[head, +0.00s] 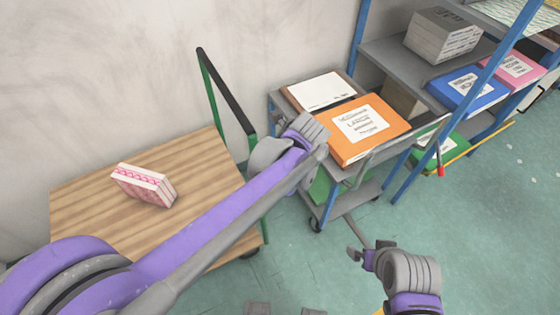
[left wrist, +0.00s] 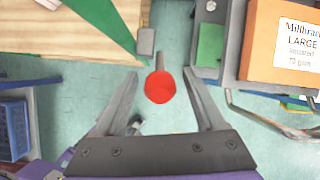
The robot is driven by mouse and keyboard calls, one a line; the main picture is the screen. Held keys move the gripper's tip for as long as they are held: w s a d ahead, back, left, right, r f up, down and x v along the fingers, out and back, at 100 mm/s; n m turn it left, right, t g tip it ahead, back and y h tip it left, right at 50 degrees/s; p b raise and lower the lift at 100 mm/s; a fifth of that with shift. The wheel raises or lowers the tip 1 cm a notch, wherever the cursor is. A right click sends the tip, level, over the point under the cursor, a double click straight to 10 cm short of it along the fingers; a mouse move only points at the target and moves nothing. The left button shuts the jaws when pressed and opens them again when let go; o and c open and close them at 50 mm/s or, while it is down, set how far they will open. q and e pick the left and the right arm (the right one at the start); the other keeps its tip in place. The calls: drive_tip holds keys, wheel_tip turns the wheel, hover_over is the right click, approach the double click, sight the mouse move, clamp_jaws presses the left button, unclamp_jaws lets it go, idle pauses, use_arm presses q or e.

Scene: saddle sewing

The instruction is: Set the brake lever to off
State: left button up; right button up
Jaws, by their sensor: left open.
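A red rounded knob on a short grey stem (left wrist: 160,87), which looks like the brake lever, shows in the left wrist view between my left gripper's fingers. My left gripper (left wrist: 163,100) is open, with a finger on each side of the knob and visible gaps; I cannot tell how far below it the knob lies. In the head view the left gripper (head: 318,130) is by the green trolley handle and the grey cart, and the knob is not seen there, probably behind the arm. My right gripper (head: 370,250) is empty over the floor, its fingers apart.
A wooden-topped trolley (head: 90,205) with a pink-and-white box (head: 146,185) stands at left. Its green and black handle (head: 225,92) rises beside my arm. A grey cart carries an orange box (head: 368,128).

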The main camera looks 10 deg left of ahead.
use_arm(q)
drive_tip(key=v, duration=0.6)
drive_tip(key=shift+r, duration=0.25)
drive_tip(key=shift+s, duration=0.15)
drive_tip(key=s+a+f+n+h+p, duration=0.1)
drive_tip(key=s+a+n+p, duration=0.1)
drive_tip(key=s+a+n, duration=0.4)
drive_tip(key=s+a+f+n+t+h+p, duration=0.1)
drive_tip(key=s+a+n, duration=0.6)
drive_tip(key=n, duration=1.3)
drive_tip(key=shift+s+a+f+n+h+p, duration=0.3)
drive_tip(key=shift+s+f+h+p, duration=0.35)
drive_tip(key=shift+s, duration=1.75)
drive_tip(key=shift+f, duration=0.1)
